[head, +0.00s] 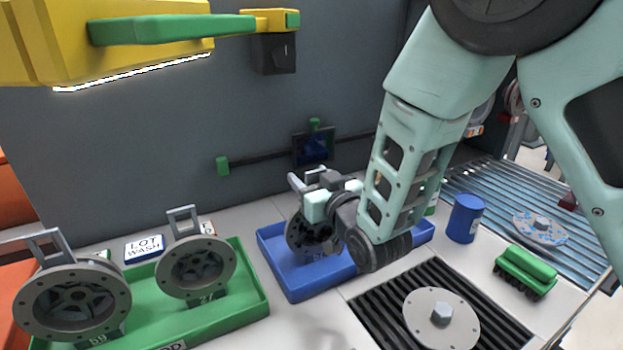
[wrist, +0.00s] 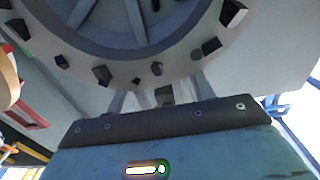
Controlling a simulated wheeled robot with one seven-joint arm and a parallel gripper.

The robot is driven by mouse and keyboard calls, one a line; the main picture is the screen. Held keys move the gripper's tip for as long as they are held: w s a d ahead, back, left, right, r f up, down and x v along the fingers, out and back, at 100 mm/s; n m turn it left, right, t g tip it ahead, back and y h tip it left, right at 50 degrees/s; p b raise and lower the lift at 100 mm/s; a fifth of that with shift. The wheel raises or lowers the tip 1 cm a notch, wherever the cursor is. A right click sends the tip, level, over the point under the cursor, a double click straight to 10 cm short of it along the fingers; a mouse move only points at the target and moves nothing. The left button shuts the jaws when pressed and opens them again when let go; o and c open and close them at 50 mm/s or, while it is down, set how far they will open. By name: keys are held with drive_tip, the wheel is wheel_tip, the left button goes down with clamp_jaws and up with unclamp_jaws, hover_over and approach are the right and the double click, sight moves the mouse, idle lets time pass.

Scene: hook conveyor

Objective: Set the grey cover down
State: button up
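The grey cover (head: 308,238) is a round flanged disc with a bar handle at its top. It stands upright at my gripper (head: 322,203), over the blue tray (head: 290,285). My gripper seems closed at the cover's handle side, but the fingertips are mostly hidden. In the wrist view the grey cover (wrist: 175,68) fills the top, its rim lined with dark studs, close in front of the gripper. I cannot tell whether its lower edge touches the tray floor.
A green tray (head: 225,312) at left holds two similar upright covers (head: 72,303) (head: 196,267). A black grate (head: 385,305) carries a flat disc with a hex boss (head: 440,318). A blue can (head: 465,218) and green brush (head: 525,272) stand at right, near a roller conveyor (head: 495,190).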

drive_tip(key=shift+o, duration=0.3)
drive_tip(key=shift+r, duration=0.1)
drive_tip(key=shift+r+p, duration=0.2)
drive_tip(key=shift+p, duration=0.1)
drive_tip(key=p+v, duration=0.6)
drive_tip(key=v, duration=0.3)
drive_tip(key=shift+s+r, duration=0.15)
drive_tip(key=shift+s, duration=0.1)
drive_tip(key=p+v, duration=0.2)
drive_tip(key=p, duration=0.5)
drive_tip(key=shift+s+d+f, duration=0.15)
drive_tip(key=shift+s+f, duration=0.05)
drive_tip(key=shift+f, duration=0.05)
